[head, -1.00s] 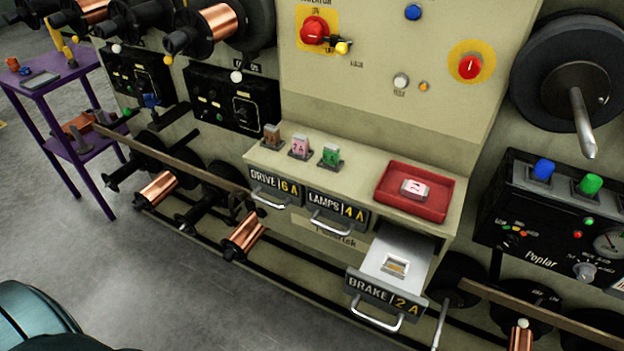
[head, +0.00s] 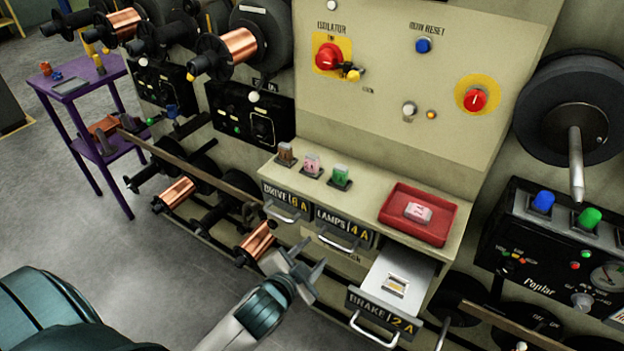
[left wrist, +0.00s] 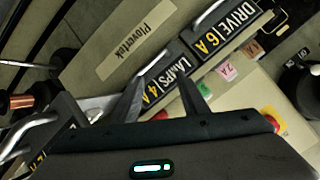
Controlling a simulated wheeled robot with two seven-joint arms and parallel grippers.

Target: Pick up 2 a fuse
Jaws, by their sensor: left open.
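A pink fuse (head: 312,165) stands in a holder on the ledge, between a brown fuse (head: 286,152) and a green fuse (head: 340,174). The pink one also shows in the left wrist view (left wrist: 227,71), marked 2 A. Another pink fuse (head: 418,211) lies in a red tray (head: 443,237) to the right; its marking is too small to read. My left gripper (head: 312,262) is open and empty, in front of and below the ledge, near the LAMPS drawer. Its fingers also show in the left wrist view (left wrist: 165,90). My right gripper is out of view.
The BRAKE 2 A drawer (head: 383,318) is pulled out, with a socket inside. The DRIVE 6 A (head: 285,200) and LAMPS 4 A (head: 342,227) drawers are shut, their handles protruding. Copper spools (head: 178,193) lie left. A purple stand (head: 75,92) is farther left.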

